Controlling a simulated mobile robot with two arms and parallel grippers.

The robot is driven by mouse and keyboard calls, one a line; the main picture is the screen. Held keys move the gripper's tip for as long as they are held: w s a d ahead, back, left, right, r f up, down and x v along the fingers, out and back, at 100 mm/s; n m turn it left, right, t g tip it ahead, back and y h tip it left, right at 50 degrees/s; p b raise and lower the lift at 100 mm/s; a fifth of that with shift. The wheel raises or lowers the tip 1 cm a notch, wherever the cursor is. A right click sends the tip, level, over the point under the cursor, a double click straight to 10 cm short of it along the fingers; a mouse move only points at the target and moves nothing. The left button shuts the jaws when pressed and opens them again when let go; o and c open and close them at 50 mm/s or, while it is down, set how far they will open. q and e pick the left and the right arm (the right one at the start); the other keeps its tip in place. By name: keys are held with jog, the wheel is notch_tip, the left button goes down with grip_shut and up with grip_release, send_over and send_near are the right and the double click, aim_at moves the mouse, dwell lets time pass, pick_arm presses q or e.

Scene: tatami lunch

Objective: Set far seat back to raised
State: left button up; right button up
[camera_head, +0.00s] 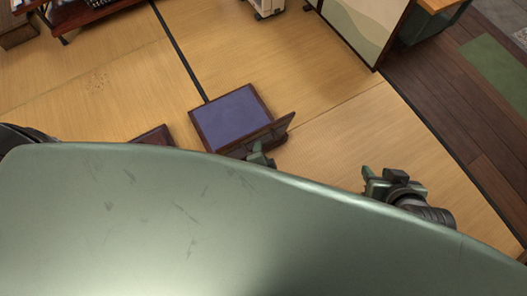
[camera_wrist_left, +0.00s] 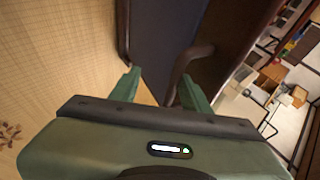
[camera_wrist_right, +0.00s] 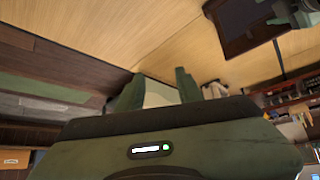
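A low seat with a blue cushion (camera_head: 232,112) and dark wood frame lies on the tatami in the head view. Its dark seat back (camera_head: 284,124) stands up at an angle along the seat's lower right edge; its exact tilt is hard to tell. My left gripper (camera_head: 260,157) is at the lower edge of this back, mostly hidden by my own body. In the left wrist view its fingers (camera_wrist_left: 160,92) are apart, with a curved dark wood edge (camera_wrist_left: 188,68) between or just beyond them. Contact is unclear. My right gripper (camera_head: 376,178) is open and empty, right of the seat.
Another dark wood piece (camera_head: 153,134) shows left of the seat, mostly hidden by my body. A dark red shelf (camera_head: 75,14) stands at the upper left. A painted screen (camera_head: 362,25) stands at the upper right. Tatami between seat and screen is clear.

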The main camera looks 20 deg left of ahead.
pick_arm(q)
jog(key=shift+s+d+f, duration=0.1)
jog(key=shift+s+d, duration=0.15)
